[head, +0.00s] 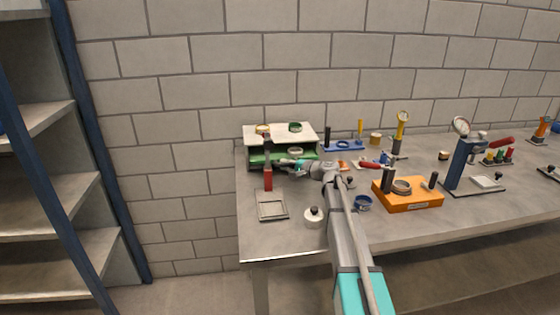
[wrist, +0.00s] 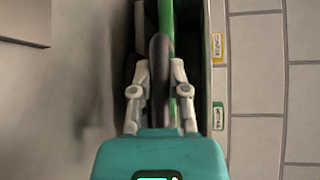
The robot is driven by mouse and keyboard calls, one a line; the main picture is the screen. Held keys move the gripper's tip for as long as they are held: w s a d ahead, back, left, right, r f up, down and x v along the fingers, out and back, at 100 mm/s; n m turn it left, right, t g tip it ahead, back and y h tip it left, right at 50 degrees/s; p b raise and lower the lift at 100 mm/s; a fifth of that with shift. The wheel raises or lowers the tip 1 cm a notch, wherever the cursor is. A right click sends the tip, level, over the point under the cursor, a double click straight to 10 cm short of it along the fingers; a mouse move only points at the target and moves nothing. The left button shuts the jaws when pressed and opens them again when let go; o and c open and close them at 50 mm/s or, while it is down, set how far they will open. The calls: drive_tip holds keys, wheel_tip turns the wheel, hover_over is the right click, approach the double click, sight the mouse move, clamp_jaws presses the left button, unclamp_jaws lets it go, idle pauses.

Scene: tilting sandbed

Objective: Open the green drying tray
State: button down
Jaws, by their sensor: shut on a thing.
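The green drying tray (head: 257,158) shows as a green front under a white-topped rack at the table's left back. In the wrist view its green edge (wrist: 167,15) runs upright in the picture beside a dark handle (wrist: 159,55). My gripper (head: 284,162) is at the tray's front. In the wrist view my gripper (wrist: 158,72) has one finger on each side of the dark handle and is shut on it. How far the tray stands out of the rack is hard to tell, as my gripper hides part of its front.
The white rack top (head: 280,134) carries small rings. A red-handled tool (head: 268,180), a grey square frame (head: 272,206) and a white jar (head: 314,217) stand before the rack. An orange block (head: 408,197) is to the right. Yellow (wrist: 217,48) and green (wrist: 218,116) labels show in the wrist view.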

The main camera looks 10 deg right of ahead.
drive_tip(key=s, duration=0.7)
drive_tip(key=c, duration=0.6)
unclamp_jaws()
